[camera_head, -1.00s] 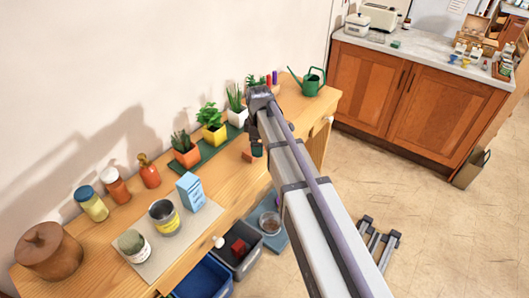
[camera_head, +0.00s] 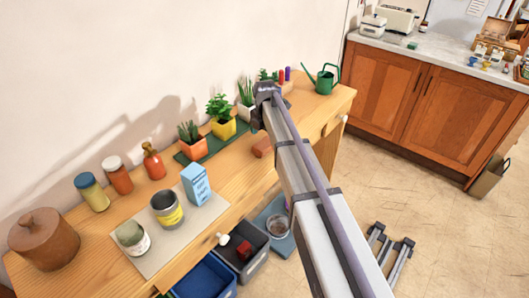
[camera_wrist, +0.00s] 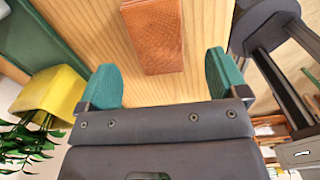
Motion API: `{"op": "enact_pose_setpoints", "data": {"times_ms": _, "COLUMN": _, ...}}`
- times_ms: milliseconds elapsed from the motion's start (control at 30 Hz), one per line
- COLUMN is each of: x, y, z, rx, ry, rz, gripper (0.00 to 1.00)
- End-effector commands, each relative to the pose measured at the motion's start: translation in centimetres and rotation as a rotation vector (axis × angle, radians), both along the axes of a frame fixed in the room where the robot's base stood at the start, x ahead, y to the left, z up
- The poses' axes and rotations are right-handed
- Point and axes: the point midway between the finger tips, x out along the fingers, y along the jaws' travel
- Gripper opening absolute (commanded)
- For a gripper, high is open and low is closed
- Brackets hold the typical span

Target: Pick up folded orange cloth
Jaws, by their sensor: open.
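The folded orange cloth (camera_wrist: 153,36) lies flat on the wooden table in the wrist view, a small textured orange-brown block shape. In the head view the cloth (camera_head: 262,147) shows on the table right of the potted plants, partly close to my arm. My gripper (camera_wrist: 163,85) has two green fingertips spread apart with nothing between them. The cloth lies beyond the fingertips, roughly in line with the gap between them. In the head view the fingers are hidden behind my arm.
A yellow pot (camera_head: 224,129) with a plant stands on a green mat (camera_head: 192,157) beside the cloth; the pot also shows close to my left fingertip in the wrist view (camera_wrist: 50,92). A blue carton (camera_head: 196,185) and cans stand further left. A green watering can (camera_head: 323,82) stands at the table's far end.

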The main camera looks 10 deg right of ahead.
Motion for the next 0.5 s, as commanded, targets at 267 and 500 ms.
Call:
{"op": "enact_pose_setpoints", "data": {"times_ms": 267, "x": 0.2, "y": 0.1, "z": -4.9, "rx": 0.000, "ry": 0.000, "rz": -0.001, "gripper": 0.92}}
{"op": "enact_pose_setpoints", "data": {"times_ms": 500, "x": 0.2, "y": 0.1, "z": -5.0, "rx": 0.000, "ry": 0.000, "rz": -0.001, "gripper": 0.92}}
